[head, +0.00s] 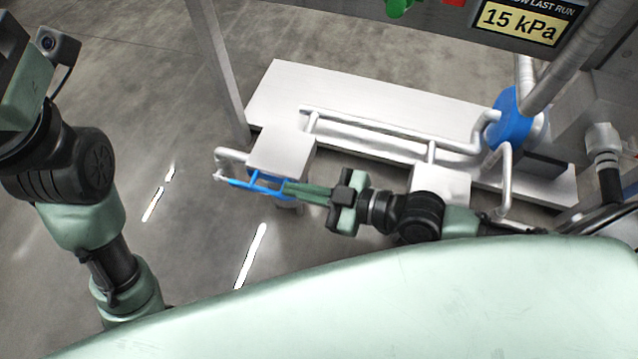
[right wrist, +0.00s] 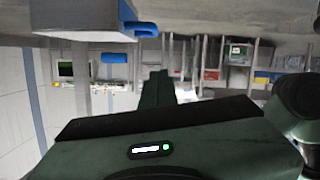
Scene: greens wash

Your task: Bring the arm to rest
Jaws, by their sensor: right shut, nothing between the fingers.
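My right arm (head: 418,216) reaches left across the front of a white pipe stand. Its gripper (head: 286,188) is shut and empty, its fingers pointing left at a blue barred handle (head: 256,183). In the head view the tips overlap the handle's right end; I cannot tell whether they touch it. In the right wrist view the closed dark fingers (right wrist: 157,88) show with nothing between them, and blue parts (right wrist: 138,28) are above them and to the left. My left arm (head: 85,215) is raised at the left edge; its fingers are outside the frame.
A white bench (head: 385,105) carries white pipes and a blue round fitting (head: 512,116). A grey post (head: 218,70) stands at its left end. A sign reading 15 kPa (head: 520,22) hangs top right. Grey floor (head: 130,60) is open to the left.

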